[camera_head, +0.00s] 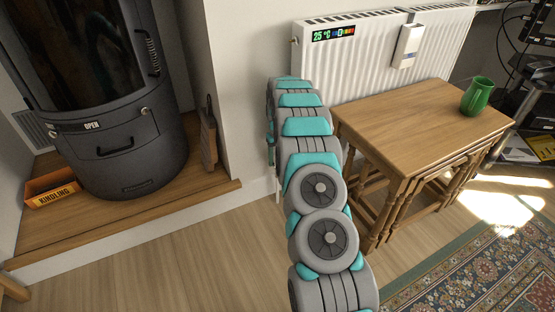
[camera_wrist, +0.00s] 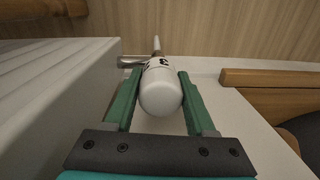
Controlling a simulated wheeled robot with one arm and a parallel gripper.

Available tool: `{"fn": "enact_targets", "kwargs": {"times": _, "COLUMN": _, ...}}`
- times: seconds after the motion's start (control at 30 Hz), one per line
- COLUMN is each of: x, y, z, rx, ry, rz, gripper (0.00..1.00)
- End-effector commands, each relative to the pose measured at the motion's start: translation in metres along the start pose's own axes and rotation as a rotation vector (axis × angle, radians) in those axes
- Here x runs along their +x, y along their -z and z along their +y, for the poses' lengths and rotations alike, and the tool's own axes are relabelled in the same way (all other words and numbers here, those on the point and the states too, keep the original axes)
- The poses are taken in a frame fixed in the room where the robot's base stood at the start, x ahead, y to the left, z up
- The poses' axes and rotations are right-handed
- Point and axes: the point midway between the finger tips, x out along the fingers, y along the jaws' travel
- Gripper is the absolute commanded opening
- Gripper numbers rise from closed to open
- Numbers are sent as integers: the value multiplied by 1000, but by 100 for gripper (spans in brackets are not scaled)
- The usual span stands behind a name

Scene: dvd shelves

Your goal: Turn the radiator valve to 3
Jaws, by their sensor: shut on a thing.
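The white radiator valve (camera_wrist: 160,92) shows in the wrist view as a rounded white cap with dark markings near its collar, on a metal pipe. The markings are too small to read surely. My gripper (camera_wrist: 158,84) has its two green fingers on either side of the cap and is shut on it. The white radiator (camera_wrist: 50,85) is at the left of the wrist view. In the head view, the radiator (camera_head: 440,50) stands against the wall, and my grey and teal arm hides the valve and my gripper.
A wooden nest of tables (camera_head: 410,125) with a green jug (camera_head: 477,96) stands in front of the radiator, close to my arm. A dark stove (camera_head: 110,110) stands on a wooden hearth (camera_head: 120,220) at left, with an orange kindling box (camera_head: 52,187). Floor is clear at lower left.

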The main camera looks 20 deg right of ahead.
Motion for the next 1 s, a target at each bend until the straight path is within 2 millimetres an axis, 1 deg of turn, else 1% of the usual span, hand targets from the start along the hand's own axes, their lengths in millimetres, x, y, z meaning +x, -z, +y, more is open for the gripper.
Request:
{"fn": "enact_targets", "kwargs": {"times": 0.2, "x": 0, "y": 0, "z": 1, "rx": -124, "ry": -1, "rz": -3, "gripper": 0}}
{"fn": "enact_targets", "kwargs": {"times": 0.4, "x": 0, "y": 0, "z": 1, "rx": -191, "ry": -1, "rz": -5, "gripper": 0}}
{"fn": "enact_targets", "kwargs": {"times": 0.97, "x": 0, "y": 1, "z": 1, "rx": -219, "ry": -1, "rz": -6, "gripper": 0}}
{"fn": "enact_targets", "kwargs": {"times": 1.0, "x": 0, "y": 1, "z": 1, "rx": -219, "ry": -1, "rz": -6, "gripper": 59}}
